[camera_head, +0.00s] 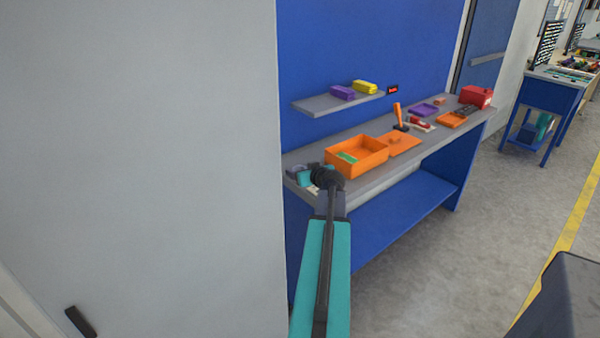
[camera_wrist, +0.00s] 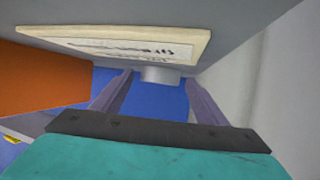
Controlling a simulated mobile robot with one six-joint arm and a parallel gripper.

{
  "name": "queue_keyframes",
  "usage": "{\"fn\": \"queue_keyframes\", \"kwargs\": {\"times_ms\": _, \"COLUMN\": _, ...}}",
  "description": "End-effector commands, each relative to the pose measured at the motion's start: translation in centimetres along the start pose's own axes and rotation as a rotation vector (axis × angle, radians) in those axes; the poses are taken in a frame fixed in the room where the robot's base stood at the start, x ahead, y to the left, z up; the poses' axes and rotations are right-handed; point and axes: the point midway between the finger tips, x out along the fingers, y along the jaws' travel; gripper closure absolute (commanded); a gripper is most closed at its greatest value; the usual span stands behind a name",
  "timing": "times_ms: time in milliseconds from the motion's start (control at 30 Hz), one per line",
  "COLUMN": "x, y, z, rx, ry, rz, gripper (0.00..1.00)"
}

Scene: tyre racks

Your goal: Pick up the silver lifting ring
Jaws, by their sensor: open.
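A small silver-grey cylindrical piece (camera_wrist: 160,74), which looks like the silver lifting ring, shows in the wrist view against a blue panel. It lies between the tips of my gripper's two fingers (camera_wrist: 160,80), with a gap on each side. My gripper is open and holds nothing. In the head view my gripper (camera_head: 303,174) is at the left end of the grey workbench (camera_head: 375,183), partly hidden by my wrist. I cannot make out the ring in the head view.
An orange box (camera_head: 372,169) stands just right of my gripper; its wall fills the left of the wrist view (camera_wrist: 35,78). A pale sheet with dark drawings (camera_wrist: 135,45) lies close to the fingers. A shelf (camera_head: 330,105) hangs above the bench. A grey wall (camera_head: 140,150) is at left.

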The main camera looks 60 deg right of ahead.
Motion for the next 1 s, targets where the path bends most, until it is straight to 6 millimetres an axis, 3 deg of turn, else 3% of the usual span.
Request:
{"fn": "queue_keyframes", "kwargs": {"times_ms": 200, "x": -0.02, "y": 0.04, "z": 0.00, "rx": 0.000, "ry": 0.000, "rz": 0.000, "gripper": 0.34}}
{"fn": "queue_keyframes", "kwargs": {"times_ms": 467, "x": -0.03, "y": 0.05, "z": 0.00, "rx": 0.000, "ry": 0.000, "rz": 0.001, "gripper": 0.78}}
{"fn": "queue_keyframes", "kwargs": {"times_ms": 1000, "x": -0.37, "y": 0.09, "z": -0.84, "rx": 0.000, "ry": 0.002, "rz": 0.001, "gripper": 0.78}}
